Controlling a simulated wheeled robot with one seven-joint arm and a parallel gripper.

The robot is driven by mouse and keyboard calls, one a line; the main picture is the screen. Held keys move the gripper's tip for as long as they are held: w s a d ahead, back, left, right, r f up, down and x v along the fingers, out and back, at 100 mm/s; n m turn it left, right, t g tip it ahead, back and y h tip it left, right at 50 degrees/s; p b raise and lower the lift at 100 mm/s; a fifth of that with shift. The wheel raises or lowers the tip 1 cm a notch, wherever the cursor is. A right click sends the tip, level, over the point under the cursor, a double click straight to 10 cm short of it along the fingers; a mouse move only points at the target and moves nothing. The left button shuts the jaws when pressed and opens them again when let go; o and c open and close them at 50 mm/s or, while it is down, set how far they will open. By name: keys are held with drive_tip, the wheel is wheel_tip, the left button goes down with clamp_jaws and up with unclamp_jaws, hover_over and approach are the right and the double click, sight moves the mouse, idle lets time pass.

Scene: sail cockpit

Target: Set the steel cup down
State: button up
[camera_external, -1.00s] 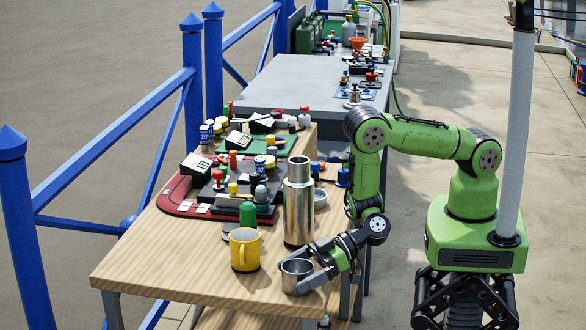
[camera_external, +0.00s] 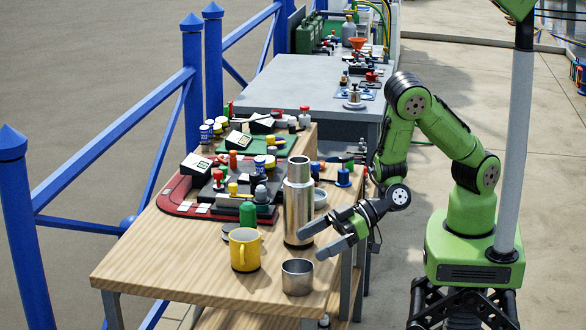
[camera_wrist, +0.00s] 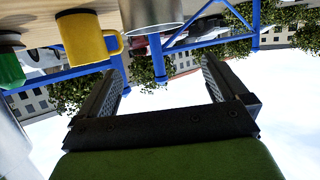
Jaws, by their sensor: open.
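The steel cup (camera_external: 297,278) stands upright on the wooden table near its front right corner. My gripper (camera_external: 310,241) is open and empty. It is above and behind the cup, apart from it, beside the tall steel flask (camera_external: 298,205). In the wrist view both fingers of my gripper (camera_wrist: 160,80) are spread with nothing between them.
A yellow mug (camera_external: 244,250) stands left of the cup and shows in the wrist view (camera_wrist: 85,38). A green-capped container (camera_external: 248,214) and a red-edged board (camera_external: 172,207) with several small items lie farther back. The table's front left is clear.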

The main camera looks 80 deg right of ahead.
drive_tip(key=shift+r, duration=0.55)
drive_tip(key=s+d+r+g+h, duration=0.1)
drive_tip(key=s+d+r+g, duration=0.2)
drive_tip(key=d+r, duration=0.7)
drive_tip(key=s+d+r+m+g+h, duration=0.1)
drive_tip(key=s+d+r+m+h, duration=0.2)
drive_tip(key=s+d, duration=0.4)
drive_tip(key=s+d+r+m+g+h, duration=0.2)
drive_tip(key=s+d+r+m+h, duration=0.1)
drive_tip(key=s+d, duration=0.5)
drive_tip(key=shift+s+d+m+h, duration=0.2)
drive_tip(key=shift+s+m+h, duration=0.2)
drive_tip(key=shift+s, duration=0.55)
